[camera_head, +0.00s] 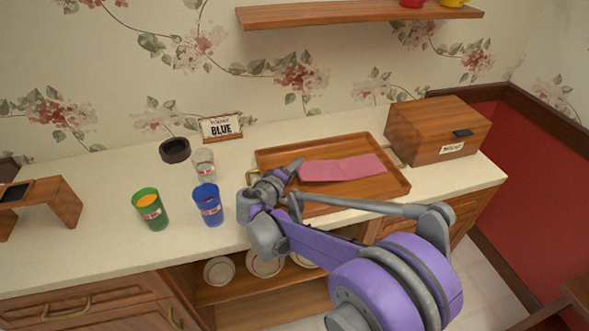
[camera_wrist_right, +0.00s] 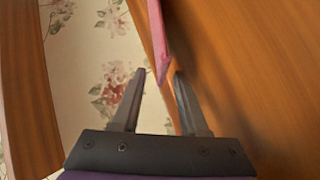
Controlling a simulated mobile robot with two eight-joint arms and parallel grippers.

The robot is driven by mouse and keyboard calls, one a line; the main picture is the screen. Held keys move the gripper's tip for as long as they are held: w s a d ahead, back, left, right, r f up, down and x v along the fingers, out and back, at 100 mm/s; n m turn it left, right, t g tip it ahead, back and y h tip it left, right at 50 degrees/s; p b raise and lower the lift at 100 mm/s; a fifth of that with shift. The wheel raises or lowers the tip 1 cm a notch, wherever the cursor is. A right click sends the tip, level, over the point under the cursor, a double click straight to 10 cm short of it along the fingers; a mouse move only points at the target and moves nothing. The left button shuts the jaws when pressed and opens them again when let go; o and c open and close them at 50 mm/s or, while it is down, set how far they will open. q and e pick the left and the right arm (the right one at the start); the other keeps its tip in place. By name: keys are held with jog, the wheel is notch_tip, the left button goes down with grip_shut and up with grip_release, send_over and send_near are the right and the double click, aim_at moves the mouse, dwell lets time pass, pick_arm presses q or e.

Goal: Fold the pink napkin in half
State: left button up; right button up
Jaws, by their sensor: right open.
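The pink napkin (camera_head: 345,168) lies as a long flat strip in the wooden tray (camera_head: 375,190), towards its back half. My right gripper (camera_head: 294,166) is at the left end of the napkin, low over the tray. In the right wrist view my right gripper (camera_wrist_right: 159,74) is open, and the edge of the napkin (camera_wrist_right: 157,35) reaches in between its fingertips. The fingers are apart from each other and not closed on the cloth. My right arm hides part of the tray's front. My left gripper is not in view.
A blue cup (camera_head: 208,205), a green cup (camera_head: 150,210) and a clear glass (camera_head: 204,165) stand left of the tray. A sign (camera_head: 221,127) and a dark round bowl (camera_head: 174,150) are behind them. A wooden box (camera_head: 430,125) stands right of the tray. A shelf (camera_head: 350,14) hangs above.

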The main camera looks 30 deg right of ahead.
aim_at(315, 169)
grip_shut()
jog(key=shift+s+d+r+y+p, duration=0.15)
jog(key=shift+r+y+p, duration=0.25)
jog(key=shift+r+p, duration=0.35)
jog(key=r+y+p, duration=0.1)
jog(key=d+r+m+p, duration=0.1)
jog(key=r+p, duration=0.1)
jog(key=d+r+m+y+p, duration=0.1)
jog(key=r+p, duration=0.1)
jog(key=shift+s+d+y, duration=0.15)
jog(key=shift+s+y, duration=0.05)
jog(key=shift+y, duration=0.1)
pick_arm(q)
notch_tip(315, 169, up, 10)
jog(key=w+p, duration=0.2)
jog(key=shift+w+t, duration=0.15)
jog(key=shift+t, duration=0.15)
pick_arm(e)
jog(key=s+d+r+m+t+y, duration=0.1)
jog(key=s+d+m+y, duration=0.1)
jog(key=d+y, duration=0.4)
jog(key=s+d+r+m+t+y, duration=0.1)
jog(key=d+m+y, duration=0.4)
jog(key=d, duration=0.8)
jog(key=shift+s+d+r+y, duration=0.25)
jog(key=shift+s+r+y, duration=0.3)
jog(key=shift+s, duration=0.3)
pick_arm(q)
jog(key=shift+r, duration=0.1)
